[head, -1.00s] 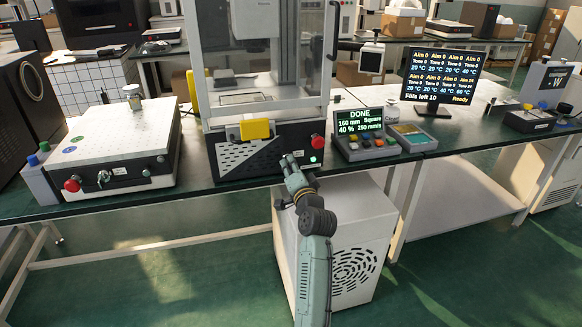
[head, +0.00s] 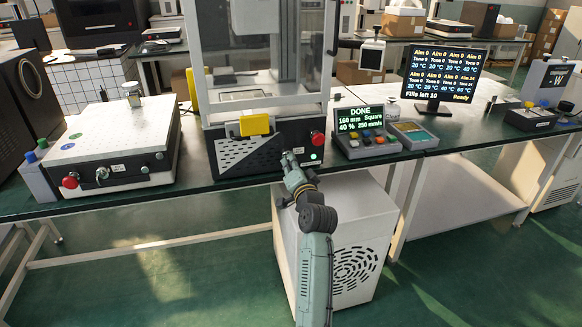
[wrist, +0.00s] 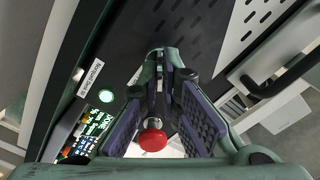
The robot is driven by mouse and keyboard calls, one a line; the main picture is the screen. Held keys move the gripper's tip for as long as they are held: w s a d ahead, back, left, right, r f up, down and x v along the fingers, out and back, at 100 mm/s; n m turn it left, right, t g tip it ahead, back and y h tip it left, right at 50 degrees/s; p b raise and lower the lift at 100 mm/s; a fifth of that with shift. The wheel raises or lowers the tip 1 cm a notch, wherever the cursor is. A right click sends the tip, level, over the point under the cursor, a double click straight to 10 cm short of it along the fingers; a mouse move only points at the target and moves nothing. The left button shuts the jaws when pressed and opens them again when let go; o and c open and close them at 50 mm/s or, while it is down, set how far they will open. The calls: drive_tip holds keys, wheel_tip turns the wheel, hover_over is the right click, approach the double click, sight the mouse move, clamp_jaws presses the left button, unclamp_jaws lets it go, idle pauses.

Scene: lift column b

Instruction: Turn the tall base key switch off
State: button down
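The tall machine's dark base (head: 240,152) stands on the bench, with a red button (head: 317,138) and a lit green light (head: 314,156) on its front. My gripper (head: 291,156) is at this front panel, left of the light. In the wrist view, my gripper's fingertips (wrist: 161,62) are close together at the panel, with a small metallic piece, apparently the key, between them. The switch body is mostly hidden, and its angle cannot be told. A printed label (wrist: 91,77) sits beside the fingers. The red button (wrist: 152,141) and green light (wrist: 80,157) also show there.
A yellow block (head: 254,125) is on the machine's front above the base. A low white machine (head: 118,140) with its own key switch (head: 102,174) stands left. A console reading DONE (head: 362,130) stands right. A white cabinet (head: 350,235) is below the bench.

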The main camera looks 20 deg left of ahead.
drive_tip(key=n+b, duration=0.7)
drive_tip(key=n, duration=0.3)
drive_tip(key=shift+f+b, duration=0.1)
drive_tip(key=shift+b, duration=0.3)
drive_tip(key=shift+n, duration=0.3)
drive_tip(key=c, duration=1.8)
unclamp_jaws()
drive_tip(key=v, duration=1.2)
